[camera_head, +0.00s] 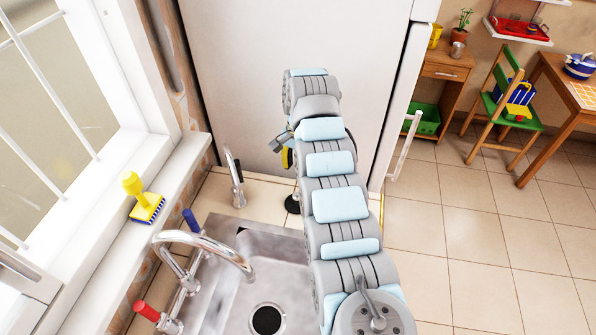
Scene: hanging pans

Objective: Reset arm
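My arm reaches up the middle of the head view, over the counter in front of the large white cabinet or fridge (255,75). My gripper (282,142) shows only as a small dark grey part at the left side of the arm's far end. The arm hides the rest, and its fingers cannot be made out. A small yellow and dark thing (287,158) shows just below it, mostly hidden; I cannot tell whether it is held. No pans are visible.
A steel sink (225,290) with a curved tap (215,245) lies left of my arm. The tiled floor (480,240) at right is open, with a green chair (505,105) and table beyond.

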